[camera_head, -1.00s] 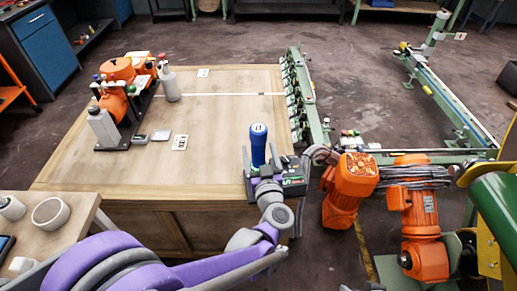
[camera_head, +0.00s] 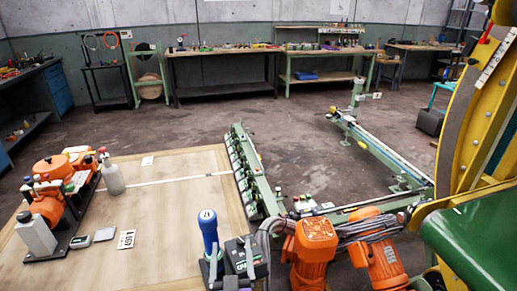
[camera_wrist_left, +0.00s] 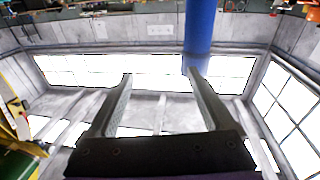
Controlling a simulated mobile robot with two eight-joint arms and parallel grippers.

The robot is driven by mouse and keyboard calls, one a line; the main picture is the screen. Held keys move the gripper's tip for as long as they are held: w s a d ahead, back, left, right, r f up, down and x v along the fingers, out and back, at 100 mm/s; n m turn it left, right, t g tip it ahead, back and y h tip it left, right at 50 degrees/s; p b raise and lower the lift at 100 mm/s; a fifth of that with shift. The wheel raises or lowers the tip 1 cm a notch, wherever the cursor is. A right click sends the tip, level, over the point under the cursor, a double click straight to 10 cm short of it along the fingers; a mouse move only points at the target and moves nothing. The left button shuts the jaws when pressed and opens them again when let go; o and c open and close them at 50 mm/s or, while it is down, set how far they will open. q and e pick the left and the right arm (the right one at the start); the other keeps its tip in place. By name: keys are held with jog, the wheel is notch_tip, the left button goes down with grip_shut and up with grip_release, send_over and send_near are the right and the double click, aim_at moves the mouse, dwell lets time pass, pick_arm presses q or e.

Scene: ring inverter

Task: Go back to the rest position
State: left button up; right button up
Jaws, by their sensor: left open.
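My left gripper (camera_head: 213,264) shows at the bottom edge of the head view, just below a blue cylinder (camera_head: 209,232) with a marking on its top. Most of my left arm is out of the picture there. In the left wrist view my left gripper (camera_wrist_left: 160,76) has its two dark fingers spread, with nothing between them. The blue cylinder (camera_wrist_left: 199,35) also shows in that view, behind the tip of the right-hand finger; I cannot tell whether they touch. My right gripper is in neither view.
A wooden table (camera_head: 165,215) carries an orange machine (camera_head: 65,185), a grey bottle (camera_head: 113,178) and small dark devices. A dark control box (camera_head: 245,258) sits right of the blue cylinder. Orange motors (camera_head: 312,250) and a green rail frame (camera_head: 375,150) stand to the right. Open floor lies behind.

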pick_arm(q)
jog(key=s+a+f+m+g+h, duration=0.1)
jog(key=s+a+f+g, duration=0.35)
jog(key=s, duration=0.25)
jog(key=s+a+f+g, duration=0.3)
jog(key=s+f+g, duration=0.2)
jog(key=s, duration=0.2)
jog(key=s+a+f+m+g+h, duration=0.1)
jog(key=s+a+f+g, duration=0.2)
jog(key=s+f+g, duration=0.35)
notch_tip(320, 180, up, 15)
jog(key=w+t+p, duration=0.1)
jog(key=t+p, duration=0.1)
jog(key=p, duration=1)
jog(key=shift+w+d+r+t+p, duration=0.2)
jog(key=shift+w+t+p, duration=0.15)
jog(key=shift+t+p, duration=0.05)
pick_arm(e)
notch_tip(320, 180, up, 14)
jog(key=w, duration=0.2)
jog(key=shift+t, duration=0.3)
pick_arm(q)
jog(key=shift+s, duration=0.15)
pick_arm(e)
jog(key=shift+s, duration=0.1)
